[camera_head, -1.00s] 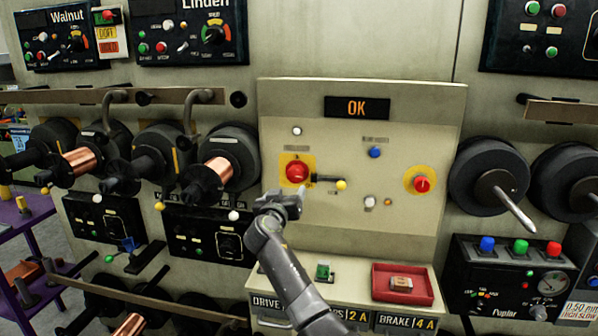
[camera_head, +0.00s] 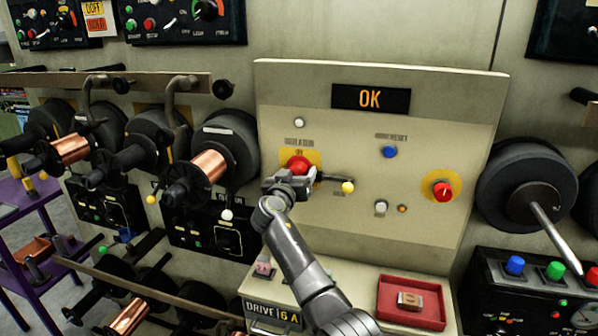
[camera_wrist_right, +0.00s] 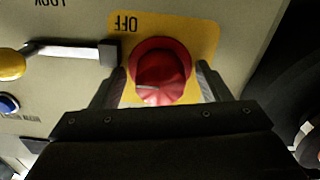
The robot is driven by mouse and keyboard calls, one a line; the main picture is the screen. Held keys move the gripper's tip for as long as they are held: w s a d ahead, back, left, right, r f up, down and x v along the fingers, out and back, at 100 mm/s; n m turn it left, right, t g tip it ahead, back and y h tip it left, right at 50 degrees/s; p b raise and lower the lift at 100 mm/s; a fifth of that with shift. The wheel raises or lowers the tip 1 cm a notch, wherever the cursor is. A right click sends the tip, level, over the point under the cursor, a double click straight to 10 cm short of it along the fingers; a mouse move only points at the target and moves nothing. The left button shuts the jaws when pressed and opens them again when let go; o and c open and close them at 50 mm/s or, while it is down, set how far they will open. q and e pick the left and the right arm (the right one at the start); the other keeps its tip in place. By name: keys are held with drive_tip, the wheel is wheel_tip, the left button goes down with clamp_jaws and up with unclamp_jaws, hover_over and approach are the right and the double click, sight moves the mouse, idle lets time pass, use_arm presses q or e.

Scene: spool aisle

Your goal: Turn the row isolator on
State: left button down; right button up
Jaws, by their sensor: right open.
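The row isolator appears to be the red knob (camera_head: 298,163) on a yellow plate at the left of the beige panel. In the wrist view the red knob (camera_wrist_right: 162,72) fills the middle, with an upside-down "OFF" above it and a short pale mark on its face. My right gripper (camera_head: 288,184) is open at the knob; in the wrist view its fingers (camera_wrist_right: 161,84) stand on either side, with small gaps showing. A lever with a yellow ball (camera_head: 348,187) sits just right of the knob. The display (camera_head: 370,97) reads "OK". My left gripper is not in view.
A second red knob (camera_head: 443,191) on a yellow disc, a blue button (camera_head: 390,152) and a white button (camera_head: 381,206) are farther right. A red tray (camera_head: 412,317) holds a small item on the ledge below. Copper spools (camera_head: 208,166) stick out at left.

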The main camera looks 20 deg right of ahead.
drive_tip(key=shift+a, duration=0.1)
drive_tip(key=shift+s, duration=0.1)
drive_tip(key=shift+c, duration=0.9)
drive_tip(key=c, duration=0.8)
